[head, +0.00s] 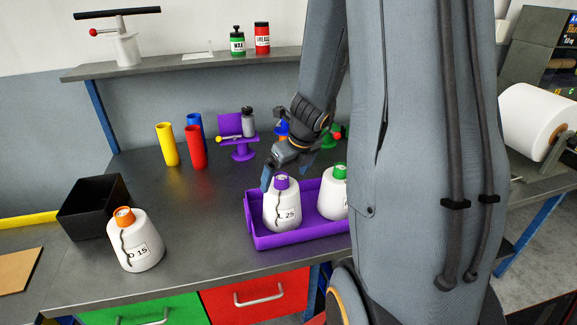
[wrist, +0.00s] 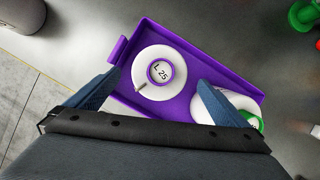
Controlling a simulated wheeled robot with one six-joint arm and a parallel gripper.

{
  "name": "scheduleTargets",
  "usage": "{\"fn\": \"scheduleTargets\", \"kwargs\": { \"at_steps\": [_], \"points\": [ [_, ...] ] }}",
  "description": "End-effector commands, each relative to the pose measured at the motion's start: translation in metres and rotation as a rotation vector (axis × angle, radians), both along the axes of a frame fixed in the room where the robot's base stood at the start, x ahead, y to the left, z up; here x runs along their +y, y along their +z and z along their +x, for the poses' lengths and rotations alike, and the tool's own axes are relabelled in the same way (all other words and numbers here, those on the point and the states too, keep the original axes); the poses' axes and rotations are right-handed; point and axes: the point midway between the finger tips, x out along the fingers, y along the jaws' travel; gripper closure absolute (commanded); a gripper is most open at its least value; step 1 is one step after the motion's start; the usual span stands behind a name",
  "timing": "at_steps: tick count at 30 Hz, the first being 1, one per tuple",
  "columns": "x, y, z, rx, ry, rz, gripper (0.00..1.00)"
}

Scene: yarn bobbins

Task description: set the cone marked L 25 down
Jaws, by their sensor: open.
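The cone marked L 25 (head: 282,207) is white with a purple top and stands upright in the left part of the purple tray (head: 262,240). In the wrist view the cone (wrist: 145,82) shows from above, its top reading L 25, inside the tray (wrist: 215,64). My gripper (head: 283,168) is just above and around the cone's top in the head view. In the wrist view its two blue fingers (wrist: 158,97) are spread wide, one on each side of the cone, with nothing between them held tight.
A white cone with a green top (head: 333,200) stands in the same tray, close to my right finger in the wrist view. An orange-topped cone (head: 134,240) and a black bin (head: 92,207) are at left. Coloured tubes (head: 195,147) stand behind. The bench between is clear.

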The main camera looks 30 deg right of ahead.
Motion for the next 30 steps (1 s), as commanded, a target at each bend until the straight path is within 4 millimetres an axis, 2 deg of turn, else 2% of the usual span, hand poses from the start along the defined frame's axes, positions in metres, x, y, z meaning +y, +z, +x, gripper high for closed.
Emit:
{"fn": "scheduleTargets", "kwargs": {
  "at_steps": [3,7,11,14,21,27,30],
  "points": [
    [-0.001,0.013,-0.005,-0.001,-0.001,0.0,0.0],
    [0.002,0.018,-0.009,0.002,0.03,-0.008,0.0],
    [0.021,0.023,-0.015,0.006,0.25,-0.083,0.0],
    [0.048,0.028,-0.026,0.01,0.578,-0.191,0.0],
    [0.108,0.039,-0.067,0.002,1.547,-0.492,0.0],
    [0.14,0.046,-0.103,-0.023,2.312,-0.71,0.0],
    [0.148,0.048,-0.116,-0.036,2.599,-0.785,0.0]
  ]
}}
